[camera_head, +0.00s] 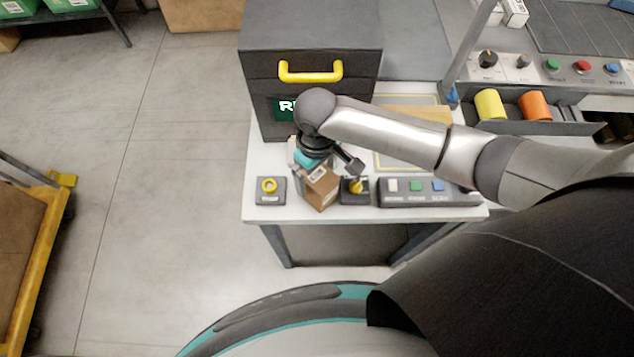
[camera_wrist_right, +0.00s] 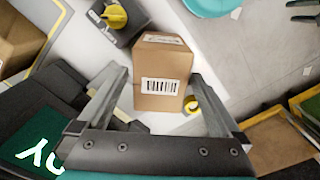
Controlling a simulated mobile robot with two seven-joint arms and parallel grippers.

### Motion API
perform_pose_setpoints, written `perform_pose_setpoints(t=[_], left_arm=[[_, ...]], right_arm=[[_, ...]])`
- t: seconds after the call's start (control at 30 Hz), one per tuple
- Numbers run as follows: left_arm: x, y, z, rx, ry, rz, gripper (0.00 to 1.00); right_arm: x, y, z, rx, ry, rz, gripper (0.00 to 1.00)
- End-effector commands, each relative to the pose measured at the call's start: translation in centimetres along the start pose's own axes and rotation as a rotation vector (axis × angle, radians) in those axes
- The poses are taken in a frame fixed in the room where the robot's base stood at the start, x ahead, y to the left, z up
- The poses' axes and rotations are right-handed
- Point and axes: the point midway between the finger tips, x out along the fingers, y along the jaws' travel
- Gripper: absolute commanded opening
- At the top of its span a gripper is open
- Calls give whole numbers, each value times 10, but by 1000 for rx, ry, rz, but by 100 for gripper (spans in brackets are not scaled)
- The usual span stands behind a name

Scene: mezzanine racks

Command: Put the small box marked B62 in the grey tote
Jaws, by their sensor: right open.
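A small brown cardboard box (camera_head: 321,188) stands near the front edge of the white table, turned at an angle. In the right wrist view the box (camera_wrist_right: 163,75) shows a barcode label; I cannot read B62 on it. My right gripper (camera_head: 327,168) is open just above it, and in the wrist view its fingers lie on either side of the box, with gaps visible. The dark pronged shape (camera_wrist_right: 305,12) at the wrist view's top right looks like my left gripper, cut off by the edge. I cannot make out a grey tote.
A switch box with a yellow button (camera_head: 270,190) is left of the box, a yellow knob switch (camera_head: 355,188) close at its right. A button panel (camera_head: 430,192) lies further right. A dark cabinet with a yellow handle (camera_head: 311,72) stands behind.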

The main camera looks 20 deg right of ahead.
Motion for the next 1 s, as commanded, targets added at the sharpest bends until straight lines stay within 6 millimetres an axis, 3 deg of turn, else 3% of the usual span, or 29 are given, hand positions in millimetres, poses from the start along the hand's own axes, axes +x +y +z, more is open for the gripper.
perform_pose_setpoints(t=[0.1,0.37,1.0], left_arm=[[2,0,-1,0,3,0,50],[2,0,-2,0,3,0,50],[2,0,-1,0,2,0,50]], right_arm=[[10,0,0,0,-1,0,100],[11,0,0,-1,0,0,98],[11,0,0,0,1,1,26]])
